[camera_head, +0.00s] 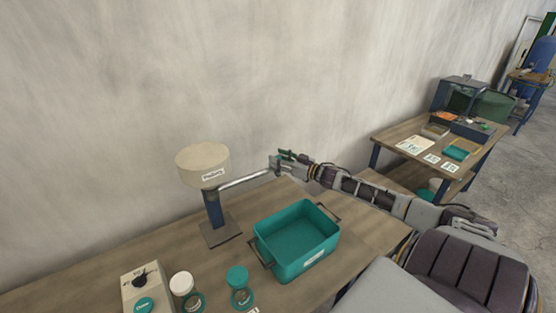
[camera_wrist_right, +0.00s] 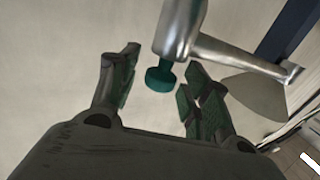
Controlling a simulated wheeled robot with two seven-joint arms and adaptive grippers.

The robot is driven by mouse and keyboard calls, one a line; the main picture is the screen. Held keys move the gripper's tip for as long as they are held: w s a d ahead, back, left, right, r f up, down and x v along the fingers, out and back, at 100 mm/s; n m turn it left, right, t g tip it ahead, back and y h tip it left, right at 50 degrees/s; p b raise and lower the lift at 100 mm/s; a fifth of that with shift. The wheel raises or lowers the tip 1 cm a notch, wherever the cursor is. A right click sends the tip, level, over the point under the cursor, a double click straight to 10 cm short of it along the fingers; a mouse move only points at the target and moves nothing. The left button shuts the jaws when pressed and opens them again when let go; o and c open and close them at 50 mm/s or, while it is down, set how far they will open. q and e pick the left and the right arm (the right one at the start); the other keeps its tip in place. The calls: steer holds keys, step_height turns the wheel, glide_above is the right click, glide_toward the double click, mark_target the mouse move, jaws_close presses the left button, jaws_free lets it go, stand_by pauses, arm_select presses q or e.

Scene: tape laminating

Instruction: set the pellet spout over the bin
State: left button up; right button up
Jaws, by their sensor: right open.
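The pellet dispenser has a round beige hopper (camera_head: 203,164) on a blue post with a dark base plate. Its metal spout (camera_head: 245,180) reaches out to the right and shows large in the wrist view (camera_wrist_right: 180,32), with a teal knob (camera_wrist_right: 160,77) at its end. The teal bin (camera_head: 297,243) stands on the table, lower in the picture than the spout's end; I cannot tell how they line up in depth. My right gripper (camera_head: 283,160) is open at the spout's end, with the knob between its fingers (camera_wrist_right: 160,72). My left gripper is out of view.
A control box (camera_head: 141,288), a white-lidded jar (camera_head: 181,284) and a teal-lidded jar (camera_head: 238,284) stand at the table's front left. The wall runs close behind the dispenser. A second table (camera_head: 425,165) with trays and cards stands farther right.

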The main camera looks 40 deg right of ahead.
steer(key=shift+w+a, duration=0.1)
steer(key=shift+w, duration=0.2)
jaws_close()
stand_by(0.5)
